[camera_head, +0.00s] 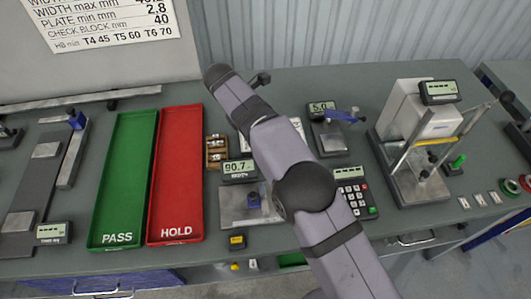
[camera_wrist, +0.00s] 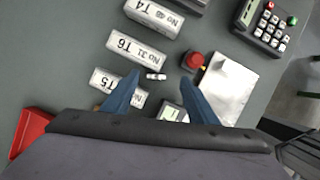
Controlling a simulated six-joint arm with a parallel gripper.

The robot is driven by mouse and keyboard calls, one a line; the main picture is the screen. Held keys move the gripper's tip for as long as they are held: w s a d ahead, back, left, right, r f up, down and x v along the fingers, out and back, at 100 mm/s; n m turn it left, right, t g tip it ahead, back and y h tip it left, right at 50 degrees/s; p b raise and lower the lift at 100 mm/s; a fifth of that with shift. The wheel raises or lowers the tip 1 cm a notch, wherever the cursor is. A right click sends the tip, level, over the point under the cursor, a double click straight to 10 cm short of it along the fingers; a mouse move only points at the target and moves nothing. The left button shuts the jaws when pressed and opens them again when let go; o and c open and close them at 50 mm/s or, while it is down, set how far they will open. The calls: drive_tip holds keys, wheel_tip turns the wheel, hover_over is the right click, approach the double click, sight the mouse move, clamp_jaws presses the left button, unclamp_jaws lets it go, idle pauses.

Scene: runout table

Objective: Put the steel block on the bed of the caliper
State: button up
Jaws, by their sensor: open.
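My gripper (camera_wrist: 160,78) is open in the wrist view, its two blue fingers apart and nothing held. It is hidden behind my arm in the head view. A device that appears to be the caliper has a pale metal bed (camera_head: 232,207), a blue part and a display (camera_head: 240,168) reading 90.7. Its bed (camera_wrist: 232,92) shows right of my fingers in the wrist view, partly covered by the right finger. A small pale piece (camera_wrist: 156,76) lies between the fingertips in the picture. I cannot tell for certain which piece is the steel block.
A red HOLD tray (camera_head: 176,175) and a green PASS tray (camera_head: 122,180) lie left of the display. White labelled pieces (camera_wrist: 135,50) lie beside my fingers. A red knob (camera_wrist: 193,61) and a calculator (camera_wrist: 265,25) are close by. A tall tester (camera_head: 415,140) stands at right.

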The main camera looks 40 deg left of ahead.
drive_tip(key=shift+s+a+f+n+p, duration=0.2)
drive_tip(key=shift+a+f+n, duration=0.1)
drive_tip(key=shift+f, duration=0.25)
drive_tip(key=shift+s+a+f+n+p, duration=0.15)
drive_tip(key=shift+a+f+n, duration=0.1)
drive_tip(key=shift+f, duration=0.3)
drive_tip(key=p+x, duration=0.2)
drive_tip(key=x, duration=0.1)
drive_tip(key=shift+d+f, duration=0.2)
drive_tip(key=shift+f, duration=0.05)
drive_tip(key=shift+p+x, duration=0.45)
drive_tip(key=shift+x, duration=0.4)
drive_tip(key=shift+a, duration=0.1)
drive_tip(key=c, duration=1.3)
wheel_tip(320, 180, up, 10)
drive_tip(key=b, duration=0.3)
